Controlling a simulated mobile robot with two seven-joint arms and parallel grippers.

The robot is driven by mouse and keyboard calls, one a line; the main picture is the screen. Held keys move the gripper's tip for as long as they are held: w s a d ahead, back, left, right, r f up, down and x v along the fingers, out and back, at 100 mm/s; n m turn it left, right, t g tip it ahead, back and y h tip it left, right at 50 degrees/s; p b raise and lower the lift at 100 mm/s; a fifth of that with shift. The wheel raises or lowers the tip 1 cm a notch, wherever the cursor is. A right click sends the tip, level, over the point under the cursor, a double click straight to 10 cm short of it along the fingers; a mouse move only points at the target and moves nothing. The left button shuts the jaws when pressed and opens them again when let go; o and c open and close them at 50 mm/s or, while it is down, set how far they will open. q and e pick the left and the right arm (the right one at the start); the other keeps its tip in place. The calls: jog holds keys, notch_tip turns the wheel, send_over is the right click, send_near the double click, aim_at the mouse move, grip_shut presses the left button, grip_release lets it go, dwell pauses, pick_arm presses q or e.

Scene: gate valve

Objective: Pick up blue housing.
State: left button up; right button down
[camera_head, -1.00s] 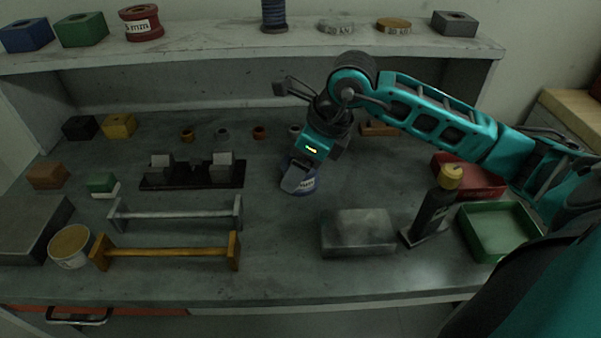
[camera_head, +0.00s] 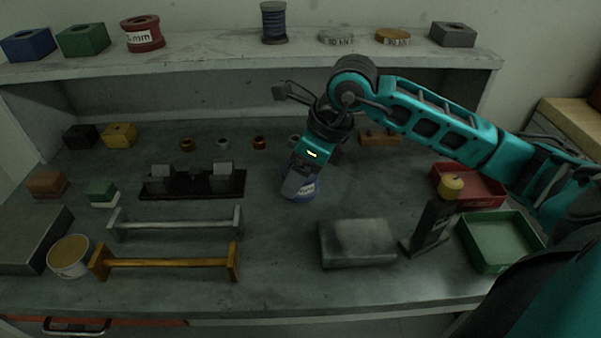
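A blue block with a hole in its top (camera_head: 28,45), which looks like a housing, sits at the far left of the upper shelf. My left gripper is not in view.
The upper shelf (camera_head: 240,62) also holds green and grey blocks and spools. On the bench stand a black fixture (camera_head: 192,184), two bar handles, a grey box (camera_head: 357,243), a dark bottle-like thing with a yellow top (camera_head: 432,222), and red and green trays (camera_head: 500,240).

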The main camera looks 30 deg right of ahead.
pick_arm(q)
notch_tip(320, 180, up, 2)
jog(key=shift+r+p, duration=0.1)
jog(key=shift+p, duration=0.95)
pick_arm(e)
notch_tip(320, 180, up, 19)
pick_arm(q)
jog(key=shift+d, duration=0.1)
pick_arm(e)
jog(key=shift+d+r, duration=0.1)
jog(key=shift+d, duration=0.05)
